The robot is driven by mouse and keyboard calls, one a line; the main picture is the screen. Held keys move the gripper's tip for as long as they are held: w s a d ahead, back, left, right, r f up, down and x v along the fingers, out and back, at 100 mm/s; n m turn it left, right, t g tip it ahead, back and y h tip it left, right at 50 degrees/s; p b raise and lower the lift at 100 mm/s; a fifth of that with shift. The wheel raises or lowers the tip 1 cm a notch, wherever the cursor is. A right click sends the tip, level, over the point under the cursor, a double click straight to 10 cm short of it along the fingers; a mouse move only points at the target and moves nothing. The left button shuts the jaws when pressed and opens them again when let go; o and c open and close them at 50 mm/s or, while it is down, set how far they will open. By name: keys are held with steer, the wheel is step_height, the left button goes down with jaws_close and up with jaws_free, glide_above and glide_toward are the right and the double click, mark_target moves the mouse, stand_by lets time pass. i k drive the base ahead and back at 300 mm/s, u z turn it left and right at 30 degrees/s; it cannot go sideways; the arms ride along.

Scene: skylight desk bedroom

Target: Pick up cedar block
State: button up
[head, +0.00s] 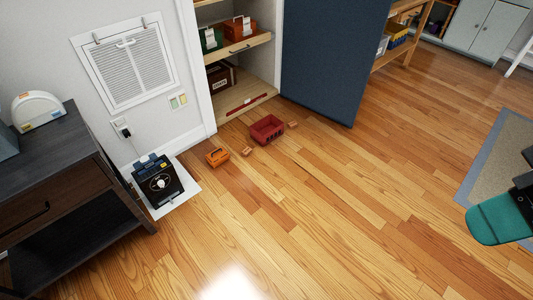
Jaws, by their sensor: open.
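Two small reddish-brown blocks lie on the wooden floor by the open closet. One block (247,151) is just left of and in front of a dark red open bin. The other block (292,124) is just right of the bin. Either could be the cedar block; they are too small to tell apart. My gripper is not in the head view, so its place relative to the blocks does not show.
The dark red bin (267,129) and an orange toolbox-like thing (217,157) stand near the blocks. A black device (160,184) sits on a white mat. A blue door panel (331,60) borders the closet. A teal rounded thing (497,219) is at right. The middle floor is clear.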

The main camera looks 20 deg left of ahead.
mark_target(248, 151)
steer(key=z, duration=0.1)
steer(key=i, duration=1.45)
steer(key=u, duration=0.3)
steer(key=i, duration=1.15)
steer(key=u, duration=1.15)
steer(key=i, duration=0.85)
steer(key=u, duration=1.1)
steer(key=i, duration=0.3)
steer(key=u, duration=0.25)
